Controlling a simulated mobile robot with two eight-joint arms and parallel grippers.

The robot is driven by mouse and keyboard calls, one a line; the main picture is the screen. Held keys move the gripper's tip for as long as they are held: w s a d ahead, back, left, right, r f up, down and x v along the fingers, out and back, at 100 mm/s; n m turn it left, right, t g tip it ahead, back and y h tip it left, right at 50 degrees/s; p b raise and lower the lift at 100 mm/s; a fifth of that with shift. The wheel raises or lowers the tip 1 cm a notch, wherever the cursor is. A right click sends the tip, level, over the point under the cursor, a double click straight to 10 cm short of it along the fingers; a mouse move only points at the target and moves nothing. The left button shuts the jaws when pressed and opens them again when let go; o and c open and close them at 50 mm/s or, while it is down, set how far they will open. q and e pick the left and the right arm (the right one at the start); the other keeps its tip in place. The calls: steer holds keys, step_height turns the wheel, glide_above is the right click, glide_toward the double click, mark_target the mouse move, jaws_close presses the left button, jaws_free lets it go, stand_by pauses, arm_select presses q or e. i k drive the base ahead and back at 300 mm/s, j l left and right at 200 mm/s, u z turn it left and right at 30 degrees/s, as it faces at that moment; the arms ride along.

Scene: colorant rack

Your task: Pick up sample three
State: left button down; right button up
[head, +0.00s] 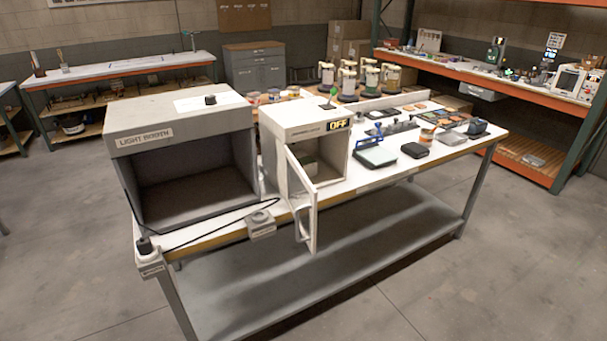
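No object is readable as sample three at this size. Small flat coloured panels (412,106) lie toward the back right of the white-topped table (345,195), and I cannot read any numbers on them. A small white cabinet (283,147) with an "OFF" display stands on the table. Its door (312,215) hangs open toward the front. Something greenish is partly visible inside the cabinet, too dark to identify. Neither of my grippers is in view.
A grey light booth (180,115) fills the table's left end, with a cable in front. A blue-framed device (375,154), a black case (413,150) and other small items stand on the right. Several canisters (347,83) stand behind. The floor (480,290) at front right is clear.

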mark_target(306, 162)
steer(key=i+l+u, duration=0.25)
steer(key=i+u, duration=0.2)
steer(key=i, duration=0.15)
steer(key=i+l+u, duration=0.5)
steer(key=i+j, duration=0.4)
steer(key=j, duration=0.15)
